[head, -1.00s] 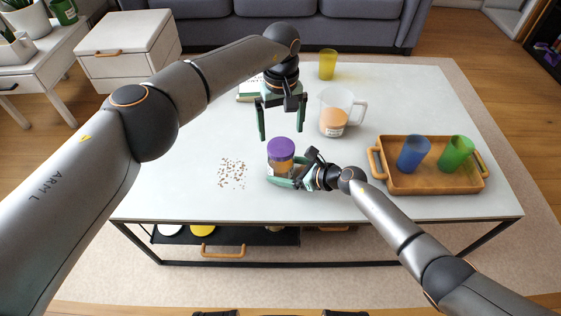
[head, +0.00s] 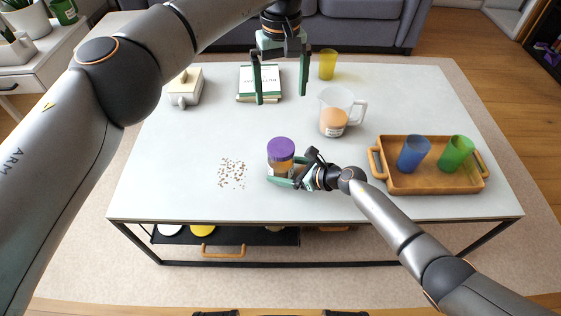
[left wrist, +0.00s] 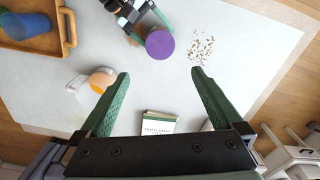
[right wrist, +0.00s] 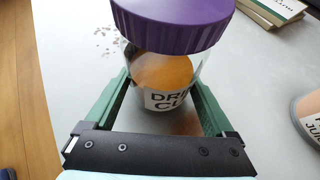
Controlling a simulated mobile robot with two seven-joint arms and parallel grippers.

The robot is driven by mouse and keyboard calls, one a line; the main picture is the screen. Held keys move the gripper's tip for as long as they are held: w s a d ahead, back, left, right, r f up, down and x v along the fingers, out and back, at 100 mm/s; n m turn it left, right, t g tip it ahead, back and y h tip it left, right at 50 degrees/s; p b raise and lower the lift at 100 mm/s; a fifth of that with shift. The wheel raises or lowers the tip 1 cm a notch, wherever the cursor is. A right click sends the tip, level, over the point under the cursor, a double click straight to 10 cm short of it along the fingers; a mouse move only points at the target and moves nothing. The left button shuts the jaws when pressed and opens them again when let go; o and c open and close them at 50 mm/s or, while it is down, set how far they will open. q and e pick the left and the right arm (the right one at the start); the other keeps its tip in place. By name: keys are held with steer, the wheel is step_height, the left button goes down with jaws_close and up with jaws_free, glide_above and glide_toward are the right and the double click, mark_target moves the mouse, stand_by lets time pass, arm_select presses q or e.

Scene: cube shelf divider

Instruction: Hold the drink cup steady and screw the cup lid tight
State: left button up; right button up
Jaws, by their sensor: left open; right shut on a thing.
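The drink cup (head: 281,168) stands upright on the white table with orange contents and a "DRINK CUP" label, seen close in the right wrist view (right wrist: 166,85). The purple lid (head: 281,149) sits on top of it; it also shows in the left wrist view (left wrist: 160,44) and right wrist view (right wrist: 172,22). Whether the lid is tight cannot be told. My right gripper (head: 283,180) is shut around the cup's lower body, below the lid. My left gripper (head: 281,98) is open and empty, raised above the table behind the cup, apart from the lid.
A juice jug (head: 336,112) stands behind and right of the cup. A wooden tray (head: 430,183) holds a blue cup (head: 413,154) and a green cup (head: 456,153). Crumbs (head: 232,173) lie left.

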arm_select(q)
steer(key=shift+r, duration=0.6)
arm_select(e)
steer(key=o, duration=1.2)
steer(key=shift+o, duration=0.2)
steer(key=shift+d, duration=0.1)
steer(key=v, duration=1.2)
